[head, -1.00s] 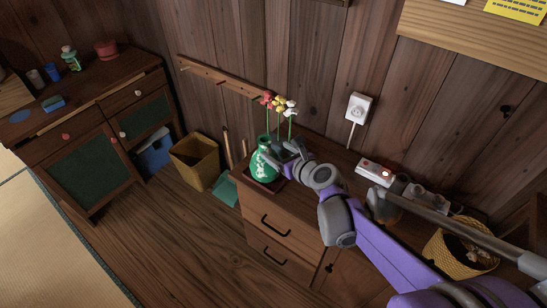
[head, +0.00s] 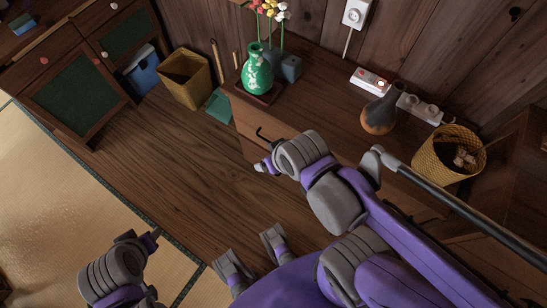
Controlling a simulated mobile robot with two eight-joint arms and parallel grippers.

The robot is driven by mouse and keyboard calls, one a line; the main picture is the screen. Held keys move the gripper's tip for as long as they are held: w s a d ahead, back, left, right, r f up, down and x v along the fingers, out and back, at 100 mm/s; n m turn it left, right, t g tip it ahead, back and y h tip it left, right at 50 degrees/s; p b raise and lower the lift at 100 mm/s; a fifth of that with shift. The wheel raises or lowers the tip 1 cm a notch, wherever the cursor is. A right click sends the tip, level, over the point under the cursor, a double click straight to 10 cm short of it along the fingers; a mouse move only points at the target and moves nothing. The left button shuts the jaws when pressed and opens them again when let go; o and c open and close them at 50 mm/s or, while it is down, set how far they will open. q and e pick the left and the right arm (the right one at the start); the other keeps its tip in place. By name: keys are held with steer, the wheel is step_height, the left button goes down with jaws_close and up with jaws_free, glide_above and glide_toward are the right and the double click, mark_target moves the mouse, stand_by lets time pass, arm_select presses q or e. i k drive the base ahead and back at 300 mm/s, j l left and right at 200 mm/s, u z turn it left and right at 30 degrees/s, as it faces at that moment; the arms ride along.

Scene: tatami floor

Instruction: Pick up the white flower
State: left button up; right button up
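The white flower (head: 282,14) stands on a thin green stem at the top edge of the head view. It is beside a yellow flower (head: 270,7) and a red flower (head: 257,4), which is partly cut off. The stems rise from in or behind a green patterned vase (head: 257,72) on the wooden cabinet. My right gripper (head: 263,165) is in front of the cabinet, below and apart from the vase and flower. My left gripper (head: 153,240) is low at the left, over the floor, far from the flower. Whether either gripper is open is unclear.
A blue-grey block (head: 289,68) sits beside the vase. A bin (head: 184,80) stands left of the cabinet. Wooden floor (head: 180,170) in front is clear.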

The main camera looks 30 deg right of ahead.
mark_target(281, 16)
steer(key=z, duration=1.25)
